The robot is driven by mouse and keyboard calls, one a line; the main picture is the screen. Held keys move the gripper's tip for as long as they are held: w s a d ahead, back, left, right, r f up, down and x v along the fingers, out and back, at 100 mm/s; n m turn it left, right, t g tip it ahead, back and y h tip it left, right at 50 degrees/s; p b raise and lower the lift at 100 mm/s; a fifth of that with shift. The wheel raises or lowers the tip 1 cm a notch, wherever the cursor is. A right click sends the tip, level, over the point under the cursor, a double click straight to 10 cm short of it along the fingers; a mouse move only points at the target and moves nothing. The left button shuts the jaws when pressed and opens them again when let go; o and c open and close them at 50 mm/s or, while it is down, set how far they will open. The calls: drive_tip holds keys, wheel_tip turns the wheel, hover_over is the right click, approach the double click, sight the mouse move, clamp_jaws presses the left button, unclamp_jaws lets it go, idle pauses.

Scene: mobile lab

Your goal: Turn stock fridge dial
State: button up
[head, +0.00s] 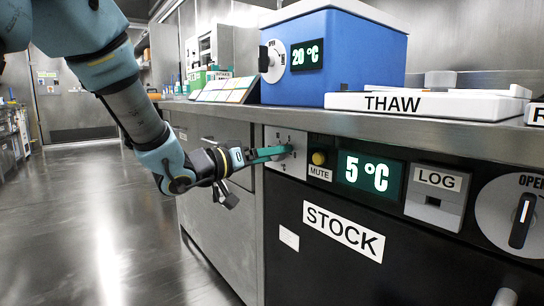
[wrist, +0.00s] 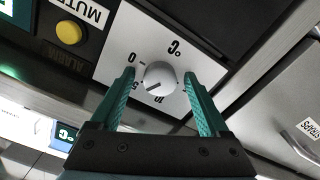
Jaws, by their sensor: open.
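The stock fridge dial (wrist: 160,76) is a round light knob on a white plate (wrist: 140,27) marked °C with numbers. In the wrist view it sits between the two green fingers of my gripper (wrist: 160,80). The fingers are open, one on each side, with a small gap seeming to show beside the knob. In the head view my gripper (head: 280,152) reaches the dial plate (head: 287,168), and its fingers hide most of the dial. The fridge's display (head: 368,176) reads 5 °C, above the STOCK label (head: 343,231).
A yellow MUTE button (head: 319,158) is just right of the dial plate. A LOG box (head: 436,195) and a black OPEN handle (head: 522,221) are farther right. A blue unit (head: 335,62) reading 20 °C and a THAW tray (head: 425,104) stand on the counter above. The floor at left is clear.

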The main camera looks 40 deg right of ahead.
clamp_jaws()
idle(0.4)
drive_tip(key=m+b, duration=0.3)
drive_tip(key=m, duration=0.8)
drive_tip(key=shift+m+b, duration=0.3)
drive_tip(key=shift+b, duration=0.05)
drive_tip(key=shift+m, duration=0.3)
idle(0.5)
unclamp_jaws()
drive_tip(key=shift+w+a, duration=0.1)
